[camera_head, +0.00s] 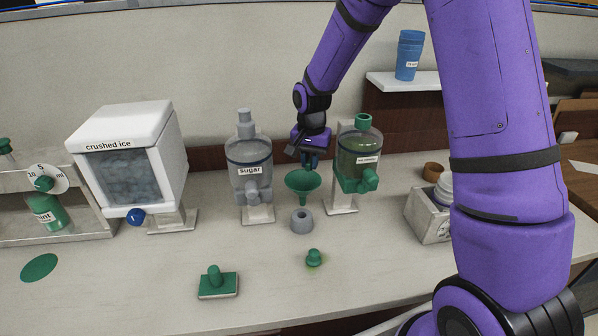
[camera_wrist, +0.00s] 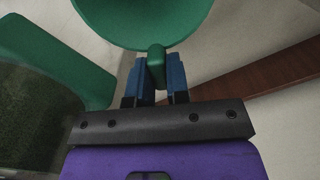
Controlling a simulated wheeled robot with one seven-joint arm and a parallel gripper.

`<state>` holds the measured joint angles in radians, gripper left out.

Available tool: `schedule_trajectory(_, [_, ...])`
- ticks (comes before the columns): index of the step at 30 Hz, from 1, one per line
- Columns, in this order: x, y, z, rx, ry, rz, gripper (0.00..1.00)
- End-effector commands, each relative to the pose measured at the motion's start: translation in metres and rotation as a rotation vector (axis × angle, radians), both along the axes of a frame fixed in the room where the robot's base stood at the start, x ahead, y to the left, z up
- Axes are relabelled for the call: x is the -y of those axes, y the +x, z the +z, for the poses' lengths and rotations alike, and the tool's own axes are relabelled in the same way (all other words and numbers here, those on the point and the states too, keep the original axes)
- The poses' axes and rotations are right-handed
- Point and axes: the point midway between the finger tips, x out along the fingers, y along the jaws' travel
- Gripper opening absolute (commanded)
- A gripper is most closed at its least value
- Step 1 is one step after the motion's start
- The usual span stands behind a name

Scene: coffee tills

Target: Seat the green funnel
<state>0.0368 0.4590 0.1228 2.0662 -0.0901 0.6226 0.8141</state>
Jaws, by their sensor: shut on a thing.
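The green funnel (camera_head: 303,184) is held upright by my gripper (camera_head: 311,162), between the sugar dispenser and the green-lidded dispenser. In the wrist view the funnel's bowl (camera_wrist: 140,20) fills the top, and the blue fingers of my gripper (camera_wrist: 158,75) are shut on its green tab. A grey ring-shaped holder (camera_head: 302,220) with a hole in its top stands on the counter just below the funnel. The funnel's lower tip appears to be just above the holder; whether they touch I cannot tell.
The sugar dispenser (camera_head: 249,165) stands close on the left and the green-lidded dispenser (camera_head: 359,160) close on the right. A small green knobbed piece (camera_head: 314,258) and a green-handled block (camera_head: 217,283) lie in front. The crushed ice machine (camera_head: 130,160) is further left. The front counter is mostly clear.

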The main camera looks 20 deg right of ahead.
Motion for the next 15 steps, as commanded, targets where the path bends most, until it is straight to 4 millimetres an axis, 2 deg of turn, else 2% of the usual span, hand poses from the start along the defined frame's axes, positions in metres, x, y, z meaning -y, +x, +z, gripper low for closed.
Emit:
schedule_trajectory(4, [0.0062,0.0028,0.0031,-0.001,0.001,-0.050,0.00])
schedule_trajectory(15, [0.0063,0.0030,0.0032,-0.001,0.001,-0.054,0.00])
